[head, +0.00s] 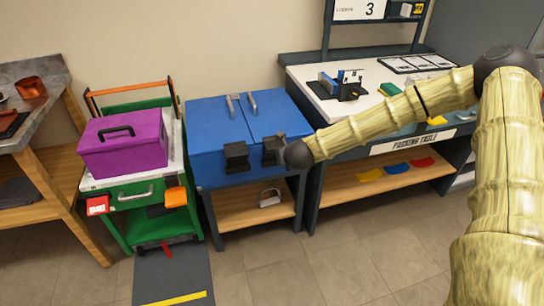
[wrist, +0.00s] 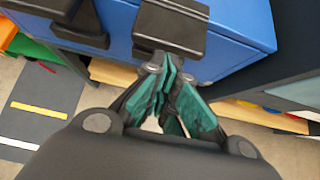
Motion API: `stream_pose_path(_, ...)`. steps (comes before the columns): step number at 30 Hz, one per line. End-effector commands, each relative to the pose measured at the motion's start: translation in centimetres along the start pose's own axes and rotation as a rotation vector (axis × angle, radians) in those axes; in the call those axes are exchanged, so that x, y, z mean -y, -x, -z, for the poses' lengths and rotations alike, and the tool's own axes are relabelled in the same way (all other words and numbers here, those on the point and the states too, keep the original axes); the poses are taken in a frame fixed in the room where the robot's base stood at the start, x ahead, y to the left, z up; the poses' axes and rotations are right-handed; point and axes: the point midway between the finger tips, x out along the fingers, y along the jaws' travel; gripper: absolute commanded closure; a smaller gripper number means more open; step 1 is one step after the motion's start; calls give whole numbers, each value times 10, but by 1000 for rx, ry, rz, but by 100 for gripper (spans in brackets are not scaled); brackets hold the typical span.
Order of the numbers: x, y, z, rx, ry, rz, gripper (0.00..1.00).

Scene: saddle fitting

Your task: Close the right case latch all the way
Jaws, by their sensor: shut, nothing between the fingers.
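The blue case (head: 215,118) stands on a dark stand, with two grey handles on its top. Two black latches are on its front: the left latch (head: 236,157) and the right latch (head: 270,148). In the wrist view the right latch (wrist: 172,24) is just beyond my fingertips, and the left latch (wrist: 62,18) is at the upper left. My gripper (wrist: 167,62) is shut and empty, its green-padded fingers together at the right latch's lower edge. They seem to touch it. I cannot tell how far the right latch is closed. In the head view my wrist hides part of this area.
A green cart with a purple toolbox (head: 122,142) stands left of the case. The packing table (head: 300,75) is close on the right, under my arm. A padlock (head: 270,198) lies on the shelf below. The floor in front is clear.

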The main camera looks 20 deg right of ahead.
Motion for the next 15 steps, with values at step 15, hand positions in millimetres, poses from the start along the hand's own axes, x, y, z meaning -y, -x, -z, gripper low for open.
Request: stream_pose_path(15, 13, 2, -8, 2, -11, 12, 100)
